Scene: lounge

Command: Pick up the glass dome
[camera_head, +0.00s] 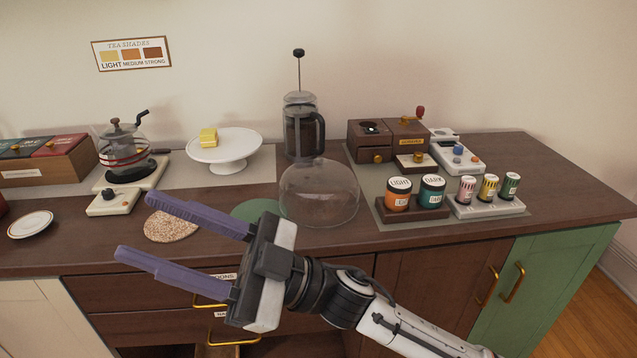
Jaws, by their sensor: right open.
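The glass dome (320,192) is clear and rounded. It sits on the dark wooden counter near the middle, in front of the French press. My right gripper (150,231) is open and empty, with its two purple fingers pointing left. It is in front of and to the left of the dome, and nothing is between the fingers. The gripper's body lies just below and left of the dome in the picture and the arm comes in from the lower right. My left gripper is out of view.
A French press (302,129) stands close behind the dome. A white cake stand (226,150) with butter is behind left. A cork mat (171,225) and green mat (254,210) lie left. Light and dark jars (399,193) stand to the right. The counter (420,240) is bare along its front edge.

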